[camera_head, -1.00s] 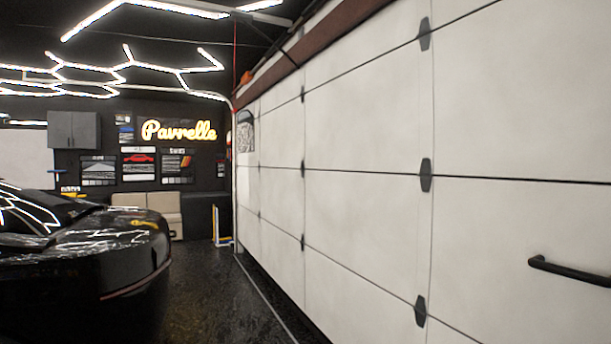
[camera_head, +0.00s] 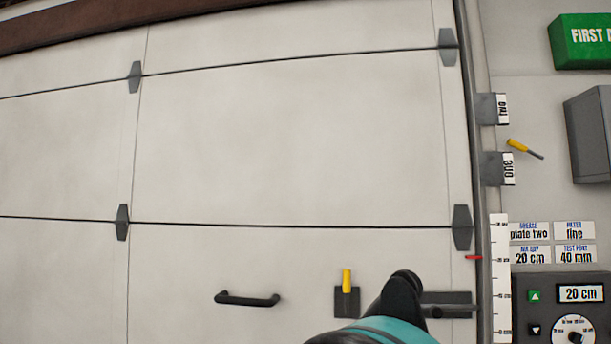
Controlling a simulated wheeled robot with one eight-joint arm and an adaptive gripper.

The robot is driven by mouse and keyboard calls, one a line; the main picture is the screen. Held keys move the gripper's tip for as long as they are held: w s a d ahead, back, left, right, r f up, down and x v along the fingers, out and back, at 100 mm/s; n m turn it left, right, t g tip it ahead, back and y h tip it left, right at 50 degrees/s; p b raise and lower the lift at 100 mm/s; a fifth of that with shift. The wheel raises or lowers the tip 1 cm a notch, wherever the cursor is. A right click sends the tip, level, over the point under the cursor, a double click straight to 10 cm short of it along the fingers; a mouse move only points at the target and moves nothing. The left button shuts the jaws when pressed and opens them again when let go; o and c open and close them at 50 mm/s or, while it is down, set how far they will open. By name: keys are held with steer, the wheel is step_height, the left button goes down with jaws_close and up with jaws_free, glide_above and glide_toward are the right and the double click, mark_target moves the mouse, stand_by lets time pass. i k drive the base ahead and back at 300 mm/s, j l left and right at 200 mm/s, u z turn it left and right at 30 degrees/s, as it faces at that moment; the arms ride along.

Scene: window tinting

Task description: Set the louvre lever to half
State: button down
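Two yellow-handled levers show, and no label tells which is the louvre lever. One lever (camera_head: 347,281) stands upright on a dark plate (camera_head: 347,304) low on the white door. The other lever (camera_head: 518,146) is on the wall right of the door, between the boxes marked TWO (camera_head: 502,108) and ONE (camera_head: 507,169). It is tilted, its yellow end up and left and its dark end down and right. A teal and black part of my arm shows at the bottom, right of the door lever and apart from it in the picture. I see no gripper fingers.
A black door handle (camera_head: 247,299) is left of the door lever. A dark bolt plate (camera_head: 459,299) lies partly behind my arm. On the right are a scale (camera_head: 499,285), a panel reading 20 cm (camera_head: 581,294), a grey box (camera_head: 591,135) and a green first-aid box (camera_head: 580,42).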

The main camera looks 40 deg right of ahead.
mark_target(510, 143)
steer(key=z, duration=2.9)
